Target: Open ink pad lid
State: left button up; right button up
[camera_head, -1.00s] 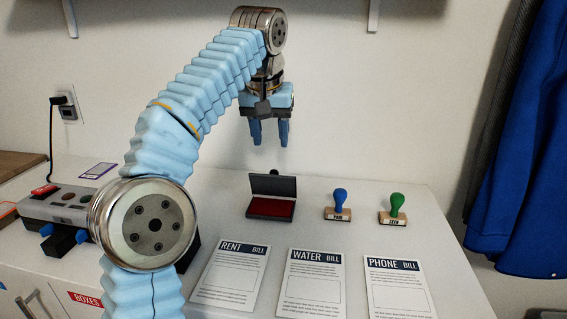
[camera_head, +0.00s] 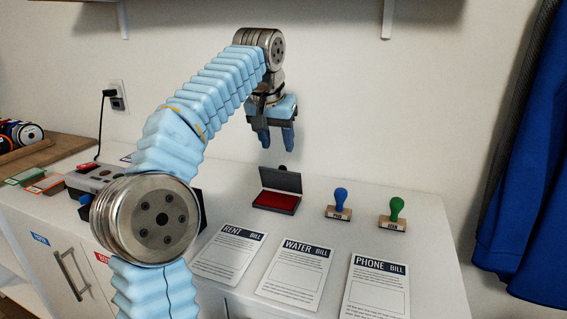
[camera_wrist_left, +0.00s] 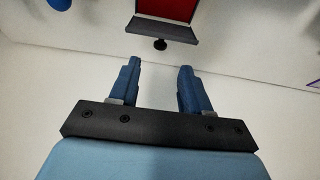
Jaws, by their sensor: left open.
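The ink pad (camera_head: 276,201) sits on the white counter with its dark lid (camera_head: 281,179) standing raised at the back and its red pad showing. In the left wrist view the red pad (camera_wrist_left: 168,9) shows at the top, with the lid edge (camera_wrist_left: 160,30) and a small dark knob (camera_wrist_left: 160,44) on it. My left gripper (camera_head: 276,141) is open and empty, fingers pointing down, above and behind the lid, apart from it. The gripper also shows in the left wrist view (camera_wrist_left: 157,75). My right gripper is not in view.
A blue-handled stamp (camera_head: 340,205) and a green-handled stamp (camera_head: 394,214) stand right of the pad. Rent (camera_head: 230,252), water (camera_head: 295,274) and phone (camera_head: 377,290) bill sheets lie in front. A grey device (camera_head: 95,177) stands at left. The wall is close behind.

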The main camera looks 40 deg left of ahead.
aim_at(282, 166)
pick_arm(q)
jog(key=x, duration=0.7)
jog(key=shift+w+f, duration=0.1)
jog(key=shift+f, duration=0.25)
grip_shut()
